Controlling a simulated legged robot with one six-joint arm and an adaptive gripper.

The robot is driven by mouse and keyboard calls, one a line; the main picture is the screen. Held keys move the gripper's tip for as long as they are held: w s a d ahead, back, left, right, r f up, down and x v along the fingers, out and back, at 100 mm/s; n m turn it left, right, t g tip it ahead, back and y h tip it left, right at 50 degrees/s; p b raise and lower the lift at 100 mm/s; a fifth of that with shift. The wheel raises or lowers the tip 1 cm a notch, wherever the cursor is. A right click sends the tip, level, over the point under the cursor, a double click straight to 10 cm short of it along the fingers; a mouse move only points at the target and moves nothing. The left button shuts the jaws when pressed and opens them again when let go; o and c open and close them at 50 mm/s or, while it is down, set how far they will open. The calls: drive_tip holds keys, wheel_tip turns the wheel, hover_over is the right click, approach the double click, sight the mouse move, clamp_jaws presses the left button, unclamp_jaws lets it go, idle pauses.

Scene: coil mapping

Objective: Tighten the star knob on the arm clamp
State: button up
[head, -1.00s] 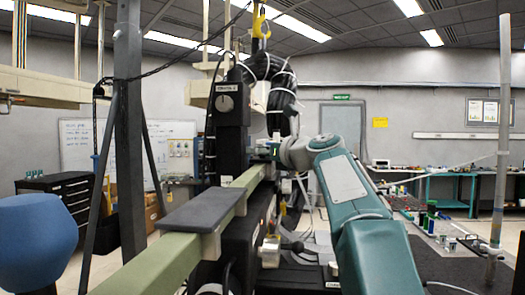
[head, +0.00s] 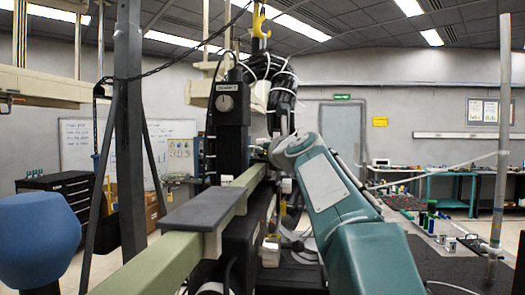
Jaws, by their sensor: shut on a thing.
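My teal and white arm reaches up from the lower right to the far end of the pale green beam (head: 160,262), where the beam meets a dark upright column (head: 232,118) with a round dial. My gripper (head: 259,151) is small and mostly hidden by my wrist at this junction. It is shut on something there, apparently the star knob. The knob and the arm clamp are too small and too covered to make out. A grey flat pad (head: 207,207) lies on the beam, nearer than my gripper.
Thick black cable loops (head: 283,92) hang just behind my wrist. A grey steel post (head: 129,130) with slanted braces stands left. A blue chair (head: 38,240) is at lower left. A bench (head: 455,243) with small parts is at right.

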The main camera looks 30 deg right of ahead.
drive_tip(key=o, duration=1.2)
drive_tip(key=shift+c, duration=0.2)
drive_tip(key=s, duration=1.2)
drive_tip(key=shift+a, duration=0.1)
